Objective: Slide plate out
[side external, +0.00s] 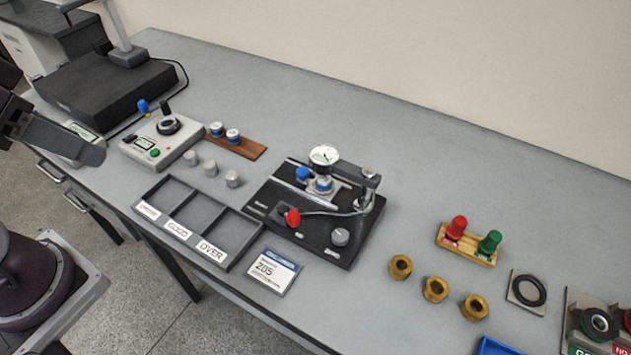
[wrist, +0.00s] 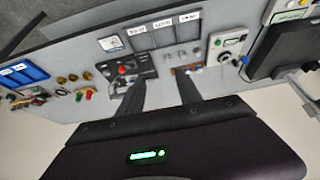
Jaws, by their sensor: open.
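The black gauge fixture (side external: 268,206) stands mid-bench in the side view. It carries a white dial gauge (side external: 324,156) on a post. A lever with a red ball (side external: 293,218) crosses the fixture's front. The fixture also shows in the wrist view (wrist: 144,64), partly behind a finger. My gripper (side external: 97,152) is at the far left in the side view, above the bench and well away from the fixture. In the wrist view my gripper (wrist: 160,80) is open and empty.
A three-compartment tray (side external: 176,222) and a card (side external: 273,270) lie in front of the fixture. Grey cylinders (side external: 208,168), a wooden strip (side external: 248,149) and a control box (side external: 160,138) stand left. Brass rings (side external: 435,289) and a red-green gauge stand (side external: 467,245) are right.

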